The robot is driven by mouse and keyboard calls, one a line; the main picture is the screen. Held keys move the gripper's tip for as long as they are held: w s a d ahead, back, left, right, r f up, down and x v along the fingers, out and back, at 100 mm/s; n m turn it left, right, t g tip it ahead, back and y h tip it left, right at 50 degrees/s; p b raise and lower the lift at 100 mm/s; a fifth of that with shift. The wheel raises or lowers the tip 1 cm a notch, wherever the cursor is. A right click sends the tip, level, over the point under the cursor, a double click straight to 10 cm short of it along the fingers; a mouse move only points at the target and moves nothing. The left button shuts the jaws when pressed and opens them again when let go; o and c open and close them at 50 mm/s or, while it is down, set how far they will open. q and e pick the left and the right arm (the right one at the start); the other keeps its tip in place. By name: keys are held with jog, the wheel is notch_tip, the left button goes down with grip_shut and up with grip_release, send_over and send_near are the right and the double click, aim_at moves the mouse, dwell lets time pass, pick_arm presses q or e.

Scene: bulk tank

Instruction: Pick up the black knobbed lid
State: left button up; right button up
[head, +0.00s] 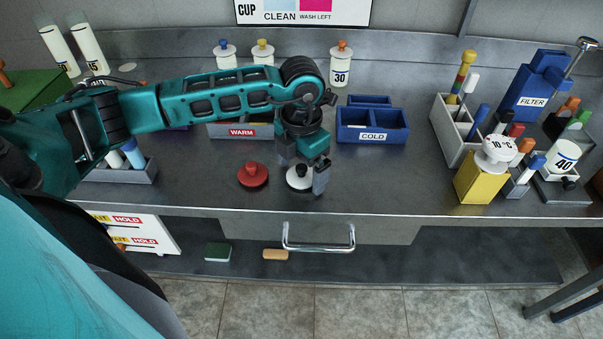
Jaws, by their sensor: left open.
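A pale round lid (298,182) with what looks like a dark knob on top lies on the grey counter, just right of a red knobbed lid (252,175). No wholly black lid shows clearly. My left gripper (302,172) reaches down over the pale lid with its fingers apart. One finger is behind and left of the lid, and the other is at its right front. The gripper partly hides the lid, and I cannot tell whether the fingers touch it. My right gripper is out of view.
A grey WARM tray (232,131) and a blue COLD tray (373,136) stand behind. A yellow block with a 10 °C dial (478,184) and a tool caddy (452,130) stand right. The counter between the lids and yellow block is clear. A drawer handle (318,246) juts out in front.

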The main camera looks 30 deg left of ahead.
pick_arm(q)
jog(key=shift+c, duration=0.3)
jog(key=c, duration=1.1)
jog(key=shift+o, duration=0.2)
